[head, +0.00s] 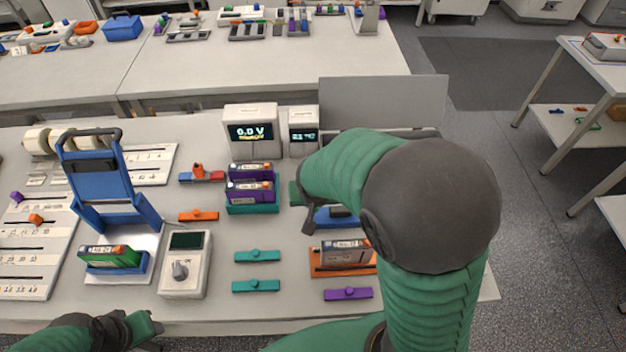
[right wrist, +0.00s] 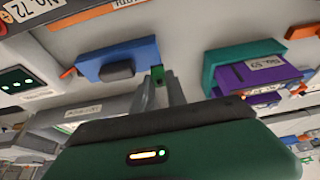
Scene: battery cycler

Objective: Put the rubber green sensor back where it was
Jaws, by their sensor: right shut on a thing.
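My right gripper (right wrist: 163,88) is shut on a small green piece, which I take to be the green sensor (right wrist: 157,74); only a bit of it shows between the fingertips. It is close to the end of a blue holder (right wrist: 140,52) with a dark block on it; I cannot tell whether they touch. In the head view my right arm partly covers this blue holder (head: 326,222), and the sensor cannot be made out. My left gripper (head: 152,334) is low at the left, over the table's front edge, apart from the objects; its jaw opening is unclear.
A teal cradle (head: 252,209) with purple cells stands left of the blue holder. An orange cradle (head: 318,271) with a cell is in front. Behind are a voltage display (head: 250,148) and a 21 °C display (head: 304,148). Teal bars (head: 257,256) and a purple bar (head: 348,294) lie near the front.

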